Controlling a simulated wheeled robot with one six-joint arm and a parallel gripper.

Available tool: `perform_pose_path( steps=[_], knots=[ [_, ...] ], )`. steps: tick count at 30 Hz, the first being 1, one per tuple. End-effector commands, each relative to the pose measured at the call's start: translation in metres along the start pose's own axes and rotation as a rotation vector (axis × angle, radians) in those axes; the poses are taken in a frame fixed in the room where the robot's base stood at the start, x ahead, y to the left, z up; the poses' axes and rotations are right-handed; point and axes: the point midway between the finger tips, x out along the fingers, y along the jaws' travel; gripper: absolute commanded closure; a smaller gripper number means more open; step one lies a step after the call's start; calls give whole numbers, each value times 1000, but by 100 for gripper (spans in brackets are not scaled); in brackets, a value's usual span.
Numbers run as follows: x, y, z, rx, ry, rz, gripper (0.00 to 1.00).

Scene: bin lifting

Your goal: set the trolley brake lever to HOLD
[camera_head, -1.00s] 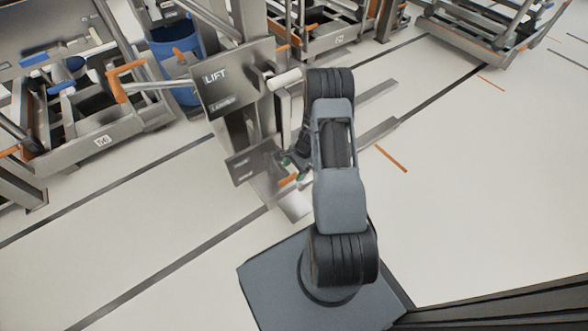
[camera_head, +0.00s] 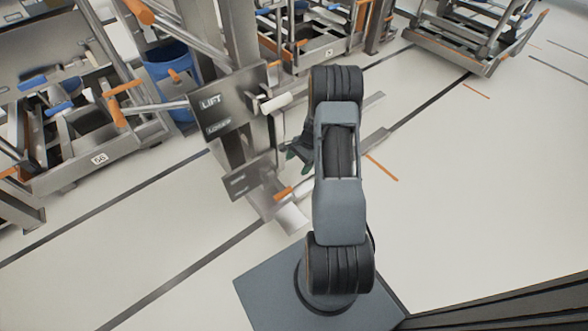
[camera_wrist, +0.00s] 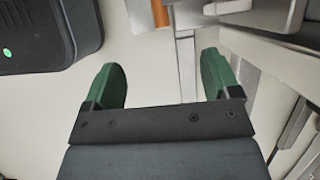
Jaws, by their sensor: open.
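My gripper (camera_head: 298,155) has green fingertips and hangs partly behind my arm, beside the lift post. A small orange handle (camera_head: 283,193) sits by the lower dark plate (camera_head: 247,178), whose lettering is too small to read. It lies a little below and left of the fingertips. I cannot tell whether this is the brake lever or how it is set. In the wrist view an orange piece (camera_wrist: 160,12) lies beyond the fingertips at the top edge.
A plate marked LIFT (camera_head: 215,100) and a pale cylindrical grip (camera_head: 276,102) are on the post above. A metal trolley with orange and blue handles (camera_head: 95,150) and a blue bin (camera_head: 170,85) stand at left. Open floor (camera_head: 480,200) lies at right.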

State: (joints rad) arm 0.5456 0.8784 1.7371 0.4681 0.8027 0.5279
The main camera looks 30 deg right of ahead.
Motion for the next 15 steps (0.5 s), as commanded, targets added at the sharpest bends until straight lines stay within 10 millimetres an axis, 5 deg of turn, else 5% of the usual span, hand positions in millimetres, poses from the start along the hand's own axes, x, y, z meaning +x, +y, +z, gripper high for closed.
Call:
perform_pose_path(
  steps=[6, 15],
  knots=[
    [-18, 0, 0, 1, 0, -1, 18],
    [-20, 0, 0, 1, 0, 0, 18]
  ],
)
